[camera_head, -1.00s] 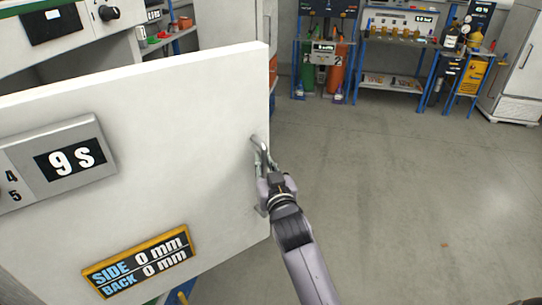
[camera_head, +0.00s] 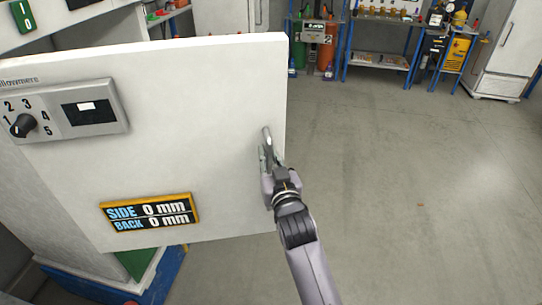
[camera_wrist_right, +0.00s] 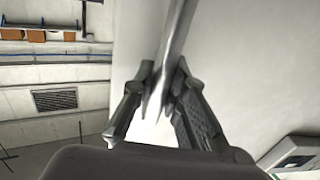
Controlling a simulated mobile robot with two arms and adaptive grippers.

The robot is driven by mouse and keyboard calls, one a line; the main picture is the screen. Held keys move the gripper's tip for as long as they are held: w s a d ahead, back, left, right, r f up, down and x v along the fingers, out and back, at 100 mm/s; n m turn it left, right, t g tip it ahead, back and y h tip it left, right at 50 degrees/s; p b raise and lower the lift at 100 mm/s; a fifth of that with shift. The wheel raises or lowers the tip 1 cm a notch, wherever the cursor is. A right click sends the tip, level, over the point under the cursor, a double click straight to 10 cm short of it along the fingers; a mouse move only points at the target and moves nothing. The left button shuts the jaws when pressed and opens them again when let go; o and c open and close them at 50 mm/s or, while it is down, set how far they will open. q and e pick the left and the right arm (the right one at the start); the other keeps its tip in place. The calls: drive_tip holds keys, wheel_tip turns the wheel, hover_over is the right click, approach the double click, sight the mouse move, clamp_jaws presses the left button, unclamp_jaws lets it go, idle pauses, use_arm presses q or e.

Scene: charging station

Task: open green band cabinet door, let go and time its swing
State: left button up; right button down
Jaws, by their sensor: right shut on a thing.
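The white cabinet door (camera_head: 190,100) fills the left half of the head view, its front face toward me. It carries a black dial (camera_head: 23,125) numbered 1 to 5, a small display (camera_head: 91,112) and a yellow-framed plate (camera_head: 150,213) reading "SIDE 0 mm, BACK 0 mm". The metal handle (camera_head: 266,140) is near the door's right edge. My right gripper (camera_head: 267,165) is shut on the handle; the right wrist view shows both fingers (camera_wrist_right: 165,90) against the bar (camera_wrist_right: 178,40). A green panel (camera_head: 138,262) shows below the door. My left gripper is out of view.
A blue base (camera_head: 95,288) sticks out below the door at lower left. Blue-framed workbenches (camera_head: 380,60) and a white fridge-like cabinet (camera_head: 502,50) stand along the back. The grey floor (camera_head: 400,190) to the right is clear.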

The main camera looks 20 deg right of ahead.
drive_tip(key=shift+r, duration=0.1)
drive_tip(key=c, duration=1.9)
unclamp_jaws()
drive_tip(key=shift+c, duration=0.2)
drive_tip(key=o, duration=0.4)
drive_tip(key=shift+s, duration=0.1)
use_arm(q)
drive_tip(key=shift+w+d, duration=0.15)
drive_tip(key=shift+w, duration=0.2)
